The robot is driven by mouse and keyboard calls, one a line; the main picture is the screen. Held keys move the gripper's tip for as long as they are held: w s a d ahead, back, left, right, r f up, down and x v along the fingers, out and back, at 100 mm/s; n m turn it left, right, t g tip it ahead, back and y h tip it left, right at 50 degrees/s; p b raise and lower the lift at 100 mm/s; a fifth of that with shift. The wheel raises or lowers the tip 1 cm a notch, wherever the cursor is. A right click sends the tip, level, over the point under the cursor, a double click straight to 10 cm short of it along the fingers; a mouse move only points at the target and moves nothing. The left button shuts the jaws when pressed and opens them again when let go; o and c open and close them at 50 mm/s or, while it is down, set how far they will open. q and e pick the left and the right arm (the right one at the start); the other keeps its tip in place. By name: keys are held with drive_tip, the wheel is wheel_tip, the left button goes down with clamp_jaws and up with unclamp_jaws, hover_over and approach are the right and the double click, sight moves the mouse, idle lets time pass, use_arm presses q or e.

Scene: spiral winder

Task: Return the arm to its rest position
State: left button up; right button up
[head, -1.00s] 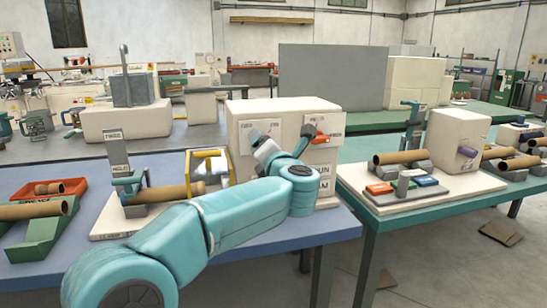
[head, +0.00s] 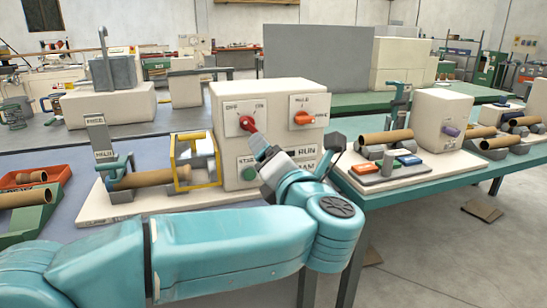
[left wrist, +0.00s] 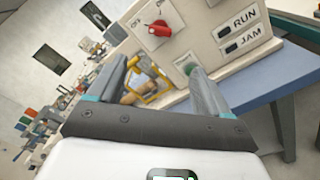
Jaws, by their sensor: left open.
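My left gripper (head: 298,146) is open and empty in front of the cream control box (head: 228,100). One finger overlaps the lower end of the red OFF/ON knob (head: 247,124) in the head view; contact cannot be told there. In the left wrist view the two fingers (left wrist: 160,82) stand wide apart with nothing between their tips, and the red knob (left wrist: 160,28) shows beyond them, apart. My left arm crosses the lower head view from the left and bends back at the wrist. My right gripper is not in view.
An orange-red knob (head: 304,118) sits right on the panel, with a green button (head: 249,173) below. A yellow-framed guard (head: 213,160) and a cardboard tube (head: 142,179) stand to the left. A teal table (head: 400,195) with another machine is at right.

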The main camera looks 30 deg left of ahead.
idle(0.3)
use_arm(q)
drive_tip(key=w+d+f+m+t+h, duration=0.1)
drive_tip(key=w+d+f+m+h, duration=0.15)
drive_tip(key=f+m, duration=0.35)
drive_tip(key=w+d+f+m+t+h, duration=0.15)
drive_tip(key=w+f+m, duration=0.3)
drive_tip(key=f, duration=0.45)
drive_tip(key=w+d+f+m+t+h, duration=0.1)
drive_tip(key=w+d+f+m+h, duration=0.15)
drive_tip(key=f+m, duration=0.35)
drive_tip(key=s+d+f+m+g+h, duration=0.2)
drive_tip(key=s+f+m+h, duration=0.15)
drive_tip(key=f, duration=0.65)
drive_tip(key=s+d+f+m+g+h, duration=0.2)
drive_tip(key=f+m+h, duration=0.15)
drive_tip(key=f, duration=0.75)
drive_tip(key=s+d+f+m+g+h, duration=0.1)
drive_tip(key=s+d+f+m+g, duration=0.1)
drive_tip(key=s+f+m+g, duration=0.5)
drive_tip(key=s+d+f+h, duration=0.15)
drive_tip(key=s+f, duration=0.35)
drive_tip(key=s, duration=0.6)
drive_tip(key=s+d+f+m+g+h, duration=0.2)
drive_tip(key=s+f+m+g, duration=0.3)
drive_tip(key=s, duration=0.4)
wheel_tip(320, 180, up, 23)
drive_tip(key=w+n+t+p, duration=0.1)
drive_tip(key=p, duration=2.3)
drive_tip(key=shift+a, duration=0.25)
